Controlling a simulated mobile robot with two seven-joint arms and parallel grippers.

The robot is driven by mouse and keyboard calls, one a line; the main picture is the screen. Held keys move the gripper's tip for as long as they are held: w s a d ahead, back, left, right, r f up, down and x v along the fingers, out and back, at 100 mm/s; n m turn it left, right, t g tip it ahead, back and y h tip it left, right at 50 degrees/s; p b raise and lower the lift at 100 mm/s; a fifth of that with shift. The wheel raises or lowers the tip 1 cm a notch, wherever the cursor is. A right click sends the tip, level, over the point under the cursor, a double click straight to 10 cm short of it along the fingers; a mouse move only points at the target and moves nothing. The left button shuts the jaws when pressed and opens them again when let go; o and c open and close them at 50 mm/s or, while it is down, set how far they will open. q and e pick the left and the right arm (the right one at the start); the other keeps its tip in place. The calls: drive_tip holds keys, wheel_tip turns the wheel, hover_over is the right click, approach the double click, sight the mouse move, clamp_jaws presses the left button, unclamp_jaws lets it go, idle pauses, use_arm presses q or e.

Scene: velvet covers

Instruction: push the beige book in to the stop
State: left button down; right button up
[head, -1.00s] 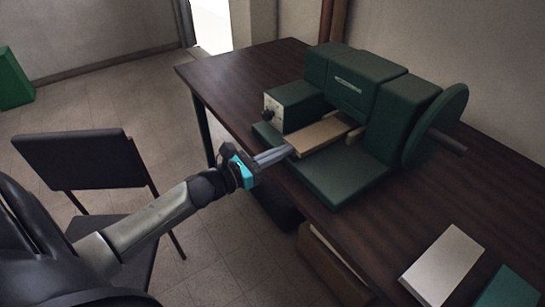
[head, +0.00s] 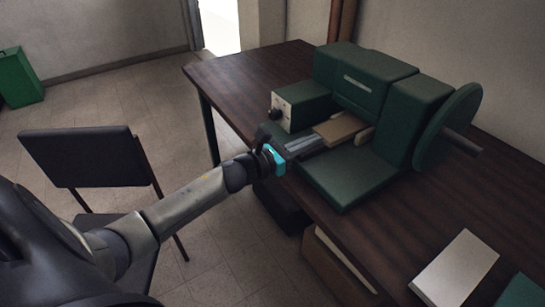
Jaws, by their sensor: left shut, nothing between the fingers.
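The beige book (head: 342,128) lies flat on the bed of the green machine (head: 350,184), partly under its raised body. My left gripper (head: 318,139) is shut and empty, with its fingertips at the near left end of the book. The fingertips look to be touching that end, but the exact contact is hard to tell. The far end of the book is hidden under the machine. My right gripper is not in view.
The machine stands on a dark wooden table (head: 250,75) and has a large green handwheel (head: 448,125) at right. A pale book (head: 455,268) and a green one (head: 522,292) lie at the front right. A black chair (head: 85,157) stands at left.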

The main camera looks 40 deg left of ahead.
use_arm(q)
drive_tip(key=v, duration=1.5)
drive_tip(key=shift+p, duration=0.3)
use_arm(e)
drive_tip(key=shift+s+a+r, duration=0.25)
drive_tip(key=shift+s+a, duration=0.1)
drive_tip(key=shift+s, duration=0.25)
